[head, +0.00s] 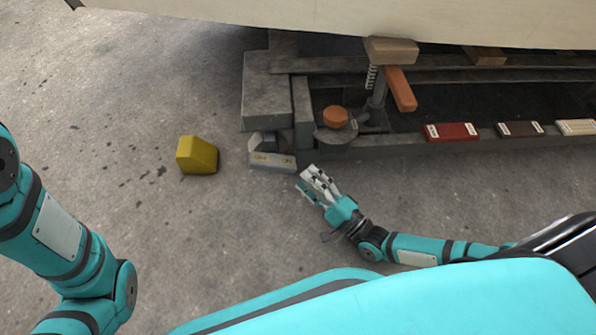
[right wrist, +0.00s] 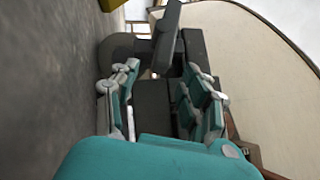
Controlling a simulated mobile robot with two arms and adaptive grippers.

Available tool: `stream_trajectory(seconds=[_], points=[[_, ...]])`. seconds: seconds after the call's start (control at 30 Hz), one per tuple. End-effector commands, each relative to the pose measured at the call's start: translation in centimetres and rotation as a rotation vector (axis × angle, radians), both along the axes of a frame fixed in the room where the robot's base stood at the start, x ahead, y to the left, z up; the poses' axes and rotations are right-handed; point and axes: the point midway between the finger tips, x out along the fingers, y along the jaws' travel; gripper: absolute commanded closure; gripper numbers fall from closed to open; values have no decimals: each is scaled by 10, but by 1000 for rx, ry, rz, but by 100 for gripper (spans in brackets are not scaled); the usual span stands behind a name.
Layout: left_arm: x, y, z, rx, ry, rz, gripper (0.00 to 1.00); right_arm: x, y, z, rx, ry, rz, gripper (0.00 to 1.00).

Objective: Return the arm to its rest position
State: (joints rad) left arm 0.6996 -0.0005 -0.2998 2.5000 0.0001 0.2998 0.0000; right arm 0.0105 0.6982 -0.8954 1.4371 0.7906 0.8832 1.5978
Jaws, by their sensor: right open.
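My right gripper (head: 317,184) is open and empty, low over the concrete floor in front of the dark stand. Its fingers point up and left in the head view, close to a grey labelled block (head: 272,161). In the right wrist view the right gripper (right wrist: 160,100) shows its two fingers apart with nothing between them. My left arm comes in at the left edge of the head view; its gripper is outside the frame.
A yellow block (head: 197,155) lies on the floor to the left. The grey stand (head: 268,100) carries an orange knob (head: 335,117), an orange-handled lever (head: 400,89) and a red block (head: 452,132). The pale hull (head: 350,18) hangs above. Open floor (head: 100,110) lies left.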

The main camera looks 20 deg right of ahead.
Motion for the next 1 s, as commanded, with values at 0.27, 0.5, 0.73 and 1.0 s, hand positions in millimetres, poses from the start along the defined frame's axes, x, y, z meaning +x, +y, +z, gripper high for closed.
stream_trajectory(seconds=[0.27,0.5,0.73,1.0], points=[[0,0,0,1,-1,0,100,-6,-3,-1,1,-2,0,54],[0,0,0,1,-1,0,100,-6,-3,-1,0,-1,0,54],[4,0,5,0,12,0,100,-6,5,14,-4,-26,1,54],[40,2,30,-6,123,-5,100,-20,65,164,-89,-329,-58,54]])
